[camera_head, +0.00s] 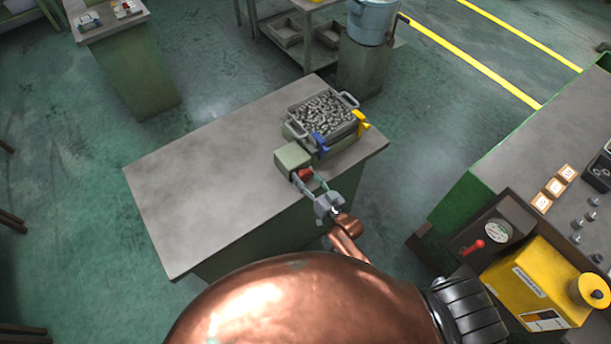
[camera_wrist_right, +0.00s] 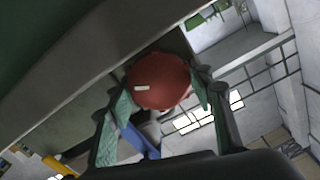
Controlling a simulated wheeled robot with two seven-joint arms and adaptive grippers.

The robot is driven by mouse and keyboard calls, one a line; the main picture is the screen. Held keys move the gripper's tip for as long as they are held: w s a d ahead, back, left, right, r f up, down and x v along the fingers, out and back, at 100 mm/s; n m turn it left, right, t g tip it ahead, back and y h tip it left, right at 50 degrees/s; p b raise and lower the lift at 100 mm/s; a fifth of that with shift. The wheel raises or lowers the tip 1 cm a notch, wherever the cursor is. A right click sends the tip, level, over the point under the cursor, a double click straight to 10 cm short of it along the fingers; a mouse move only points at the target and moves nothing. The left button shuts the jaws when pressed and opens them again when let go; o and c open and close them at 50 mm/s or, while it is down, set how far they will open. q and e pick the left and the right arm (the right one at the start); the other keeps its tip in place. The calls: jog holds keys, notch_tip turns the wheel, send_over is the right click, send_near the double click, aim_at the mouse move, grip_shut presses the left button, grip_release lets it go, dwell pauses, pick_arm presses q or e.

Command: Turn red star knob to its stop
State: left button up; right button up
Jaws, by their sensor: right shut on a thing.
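The red star knob (camera_head: 305,174) sits on the front of a pale green box (camera_head: 293,157) near the table's front edge. In the right wrist view the knob (camera_wrist_right: 158,80) shows as a red disc with a white mark on its left half. My right gripper (camera_head: 311,181) has its fingers on both sides of the knob and is shut on it. In the right wrist view the gripper fingers (camera_wrist_right: 155,125) reach up at its left and right. The far side of the knob is hidden. My left gripper is not in view.
The box stands on a grey table (camera_head: 210,180). Behind it is a grey bin (camera_head: 297,126) of small metal parts, with a blue clip (camera_head: 320,140) and a yellow clip (camera_head: 361,122). A green bench with a yellow box (camera_head: 533,283) stands at right. The table's left part is clear.

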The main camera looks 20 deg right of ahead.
dwell(0.4)
jog(key=o, duration=1.2)
jog(key=shift+c, duration=0.2)
jog(key=v, duration=1.2)
